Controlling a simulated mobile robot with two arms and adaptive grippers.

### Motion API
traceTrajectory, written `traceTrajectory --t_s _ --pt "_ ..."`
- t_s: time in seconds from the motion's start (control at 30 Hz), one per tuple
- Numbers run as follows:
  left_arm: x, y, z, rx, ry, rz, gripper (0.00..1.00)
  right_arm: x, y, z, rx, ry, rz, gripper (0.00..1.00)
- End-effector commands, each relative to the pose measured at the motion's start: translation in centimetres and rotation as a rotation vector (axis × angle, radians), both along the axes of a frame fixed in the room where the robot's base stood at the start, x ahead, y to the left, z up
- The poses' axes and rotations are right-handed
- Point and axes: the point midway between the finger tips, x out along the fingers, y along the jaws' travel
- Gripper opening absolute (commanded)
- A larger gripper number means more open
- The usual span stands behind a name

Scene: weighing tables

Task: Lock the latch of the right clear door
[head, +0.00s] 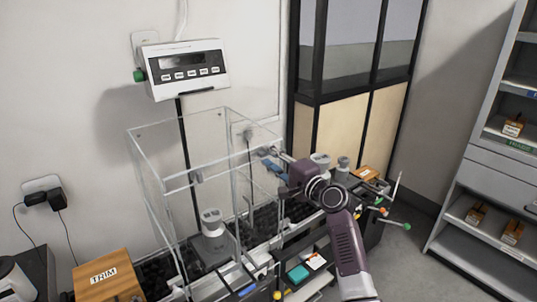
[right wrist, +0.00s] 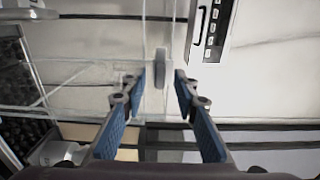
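A small grey upright latch (right wrist: 161,64) on the clear panel shows ahead of the gap, about centred between the fingertips. I cannot tell whether the fingers touch the panel. My left gripper is not in view.
A wooden box marked TNIM (head: 106,277) stands at lower left. Weights (head: 320,162) and coloured knobs lie to the right of my right gripper. Shelves (head: 480,180) stand at far right.

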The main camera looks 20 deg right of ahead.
Motion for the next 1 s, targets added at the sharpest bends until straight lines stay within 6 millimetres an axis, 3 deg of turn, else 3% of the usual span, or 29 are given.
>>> traceTrajectory --t_s 0.37,0.63,1.0 --pt "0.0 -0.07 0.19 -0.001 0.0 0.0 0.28 0.67 0.27 -0.07 -0.001 0.001 0.0 0.28" --pt "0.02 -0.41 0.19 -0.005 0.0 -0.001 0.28 0.64 0.25 -0.08 -0.001 0.001 0.0 0.01" --pt "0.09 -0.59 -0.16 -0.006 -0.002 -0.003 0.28 0.63 0.23 -0.23 -0.021 -0.006 -0.001 0.0"
